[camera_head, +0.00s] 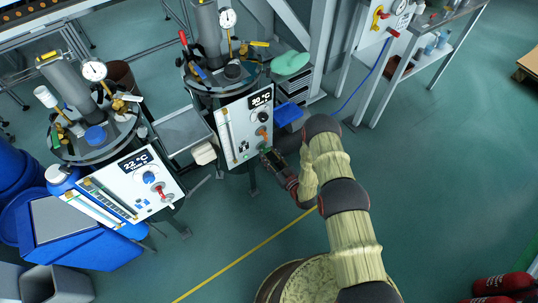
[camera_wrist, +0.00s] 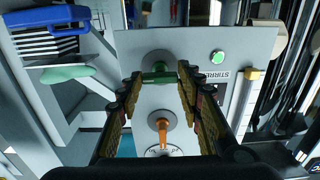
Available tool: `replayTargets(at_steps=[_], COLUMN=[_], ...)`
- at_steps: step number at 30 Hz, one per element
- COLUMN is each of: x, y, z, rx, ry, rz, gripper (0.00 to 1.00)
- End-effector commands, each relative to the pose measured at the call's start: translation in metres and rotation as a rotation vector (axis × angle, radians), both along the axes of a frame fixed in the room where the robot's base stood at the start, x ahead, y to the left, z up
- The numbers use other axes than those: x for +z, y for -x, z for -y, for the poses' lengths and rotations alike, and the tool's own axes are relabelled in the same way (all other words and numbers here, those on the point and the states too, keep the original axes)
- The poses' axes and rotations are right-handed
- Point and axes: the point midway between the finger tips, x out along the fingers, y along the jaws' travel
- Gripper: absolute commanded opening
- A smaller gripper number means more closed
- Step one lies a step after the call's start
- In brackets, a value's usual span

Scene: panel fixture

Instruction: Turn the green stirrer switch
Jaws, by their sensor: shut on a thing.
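The green stirrer switch (camera_wrist: 158,77) sits on a round grey plate on the white panel (camera_wrist: 207,82). In the wrist view my gripper (camera_wrist: 159,82) has one finger on each side of the switch, closed on its ends. The green bar lies roughly crosswise between the fingertips. In the head view my gripper (camera_head: 268,155) is at the lower right of the panel (camera_head: 236,134) of the back vessel, and it hides the green switch there.
An orange switch (camera_wrist: 161,125) sits close to the green one, between my fingers in the wrist view. A lit green button (camera_wrist: 217,57) is beside them. A second vessel panel (camera_head: 131,186) is at left.

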Motion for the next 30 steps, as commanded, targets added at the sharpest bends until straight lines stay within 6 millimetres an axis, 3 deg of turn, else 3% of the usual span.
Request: replayTargets(at_steps=[14, 30], x=[0.0007, 0.0010], y=[-0.0002, -0.0006], z=[-0.0003, -0.0004], rx=[0.001, 0.000], ry=[0.121, 0.531], rz=[0.082, 0.361], gripper=[0.11, 0.11])
